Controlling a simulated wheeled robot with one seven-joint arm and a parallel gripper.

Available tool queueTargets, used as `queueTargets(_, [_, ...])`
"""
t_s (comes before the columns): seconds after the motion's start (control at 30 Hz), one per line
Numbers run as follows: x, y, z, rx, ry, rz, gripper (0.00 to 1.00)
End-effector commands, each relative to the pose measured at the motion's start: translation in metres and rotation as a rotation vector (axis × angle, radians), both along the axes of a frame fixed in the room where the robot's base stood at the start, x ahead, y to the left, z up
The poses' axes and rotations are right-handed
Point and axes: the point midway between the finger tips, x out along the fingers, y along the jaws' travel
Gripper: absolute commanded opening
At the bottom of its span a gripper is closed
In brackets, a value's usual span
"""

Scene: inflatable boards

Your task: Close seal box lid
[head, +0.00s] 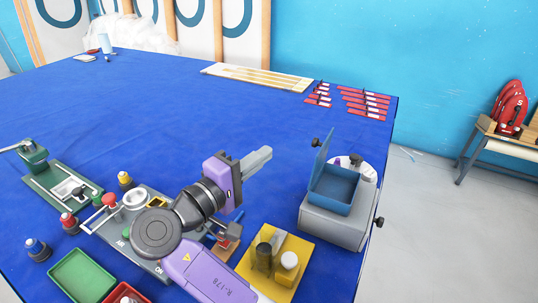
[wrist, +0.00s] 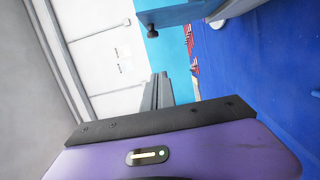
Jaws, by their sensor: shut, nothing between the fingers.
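The seal box (head: 334,190) is a small blue open-topped box on a grey block at the right of the table. In the wrist view the shut fingers (wrist: 157,92) point up the picture. A blue part with a dark knob, which looks like the lid (wrist: 185,12), shows above them at the top edge.
The grey block (head: 335,226) has a dark knob on its right side. A green tray (head: 83,278) is at the lower left. Red strips (head: 365,103) lie farther back. The middle of the blue table is clear.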

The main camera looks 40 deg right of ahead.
Motion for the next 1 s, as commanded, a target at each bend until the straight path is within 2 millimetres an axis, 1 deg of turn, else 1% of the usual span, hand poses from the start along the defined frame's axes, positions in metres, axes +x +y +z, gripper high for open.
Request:
queueTargets(0.03, [0.001,-0.011,0.002,0.001,0.002,-0.004,0.0])
queueTargets(0.1, [0.002,-0.025,0.002,0.001,0.001,-0.006,0.0])
queueTargets(0.4, [0.009,-0.082,0.001,0.001,0.001,-0.004,0.0])
queueTargets(0.5, [-0.007,-0.085,0.001,0.001,0.001,-0.001,0.0])
queueTargets(0.7, [-0.023,-0.09,-0.001,0.001,0.0,0.0,0.0])
queueTargets(1.0, [-0.027,-0.092,-0.001,0.0,-0.001,0.0,0.0])
